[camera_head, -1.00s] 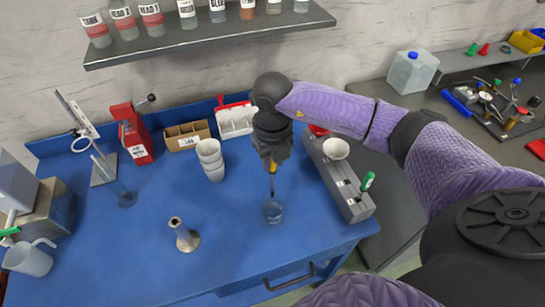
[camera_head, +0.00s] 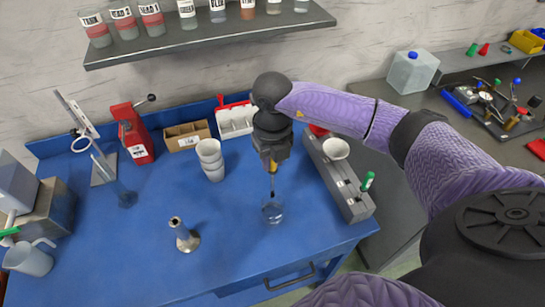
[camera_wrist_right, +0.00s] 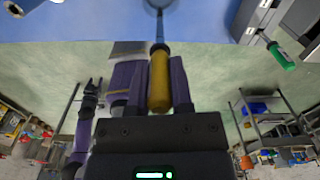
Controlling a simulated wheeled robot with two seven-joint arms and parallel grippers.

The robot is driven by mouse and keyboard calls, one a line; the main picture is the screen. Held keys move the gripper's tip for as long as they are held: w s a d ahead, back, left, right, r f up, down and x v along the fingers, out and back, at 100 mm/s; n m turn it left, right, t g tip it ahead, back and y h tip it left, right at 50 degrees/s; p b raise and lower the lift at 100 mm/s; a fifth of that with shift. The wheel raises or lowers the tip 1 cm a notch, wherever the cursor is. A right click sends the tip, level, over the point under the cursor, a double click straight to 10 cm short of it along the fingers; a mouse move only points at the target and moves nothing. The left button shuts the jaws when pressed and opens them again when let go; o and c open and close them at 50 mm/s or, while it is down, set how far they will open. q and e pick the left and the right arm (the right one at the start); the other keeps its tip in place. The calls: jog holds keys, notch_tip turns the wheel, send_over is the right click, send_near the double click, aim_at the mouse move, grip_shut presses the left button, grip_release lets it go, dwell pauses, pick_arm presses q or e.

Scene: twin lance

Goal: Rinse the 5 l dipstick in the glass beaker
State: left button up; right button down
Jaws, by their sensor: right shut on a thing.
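My right gripper (camera_head: 272,163) is shut on the yellow handle of the dipstick and holds it upright above the blue bench. The yellow handle (camera_wrist_right: 159,80) sits between the fingers in the right wrist view, with the thin dark shaft leading away from it. The glass beaker (camera_head: 272,212) stands on the bench directly below the gripper. The shaft reaches down to the beaker's mouth; I cannot tell how deep its tip is. My left gripper (camera_wrist_right: 93,87) shows small in the right wrist view, away from the bench, its jaws too small to judge.
A grey rack (camera_head: 340,182) with a white funnel (camera_head: 336,149) and a green-capped item stands right of the beaker. White stacked cups (camera_head: 210,158) and a metal stand (camera_head: 184,236) are to the left. The front middle of the blue bench is clear.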

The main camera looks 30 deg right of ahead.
dwell(0.5)
notch_tip(320, 180, up, 3)
jog(key=p, duration=0.2)
jog(key=shift+r+p, duration=0.1)
jog(key=shift+p, duration=0.25)
dwell(1.3)
